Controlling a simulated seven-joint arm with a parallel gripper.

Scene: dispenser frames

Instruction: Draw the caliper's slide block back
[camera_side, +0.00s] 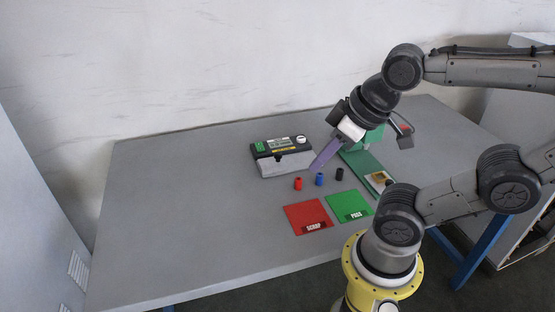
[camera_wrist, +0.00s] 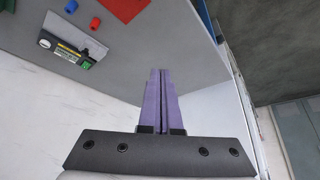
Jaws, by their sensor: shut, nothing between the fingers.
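The caliper unit (camera_side: 283,146) sits at the back of the table, with a green panel at its left end, a yellow label and a round white dial. A pale grey block lies along its front, with a small black knob (camera_side: 278,158) on it; I cannot tell for sure which part is the slide block. The caliper also shows at upper left in the wrist view (camera_wrist: 65,52). My gripper (camera_side: 315,169) has long purple fingers pointing down, right of the caliper in the side view and apart from it. In the wrist view the fingers (camera_wrist: 161,72) are together and empty.
Red (camera_side: 298,184), blue (camera_side: 319,179) and black (camera_side: 339,174) small cylinders stand in front. A red SCRAP mat (camera_side: 305,214) and a green PASS mat (camera_side: 347,203) lie nearer. A green dispenser frame (camera_side: 364,163) stands right. The table's left side is clear.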

